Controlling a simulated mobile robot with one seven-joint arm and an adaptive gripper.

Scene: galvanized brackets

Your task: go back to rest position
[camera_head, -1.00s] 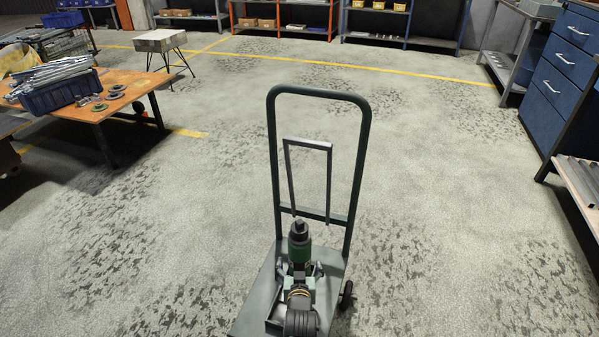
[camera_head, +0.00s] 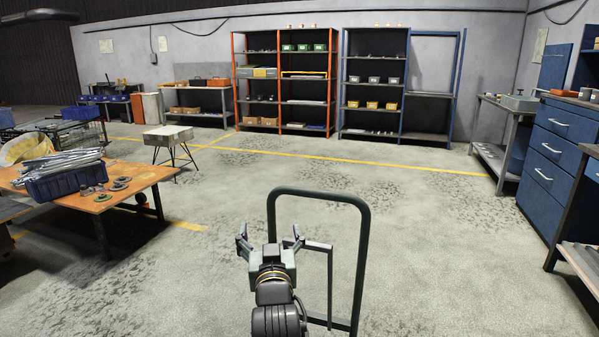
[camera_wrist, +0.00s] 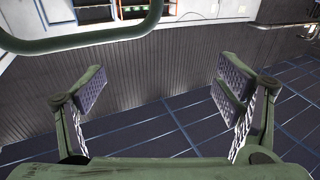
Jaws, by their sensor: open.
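My gripper (camera_head: 270,238) is in the lower middle of the head view, raised, with its two fingers spread apart. In the wrist view my gripper (camera_wrist: 162,88) is open, with nothing between its ribbed finger pads. A green tubular handle frame (camera_head: 364,240) stands just beyond and to the right of it. The tube (camera_wrist: 90,38) also crosses the top left of the wrist view. A thin grey frame (camera_head: 330,285) shows inside the green one, partly hidden by my gripper.
A wooden table (camera_head: 150,177) with a blue bin (camera_head: 65,184) of metal parts and several rings is at left. Blue drawers (camera_head: 552,145) stand at right. Orange shelving (camera_head: 234,85) and blue shelving (camera_head: 341,80) line the back wall. Open floor lies between.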

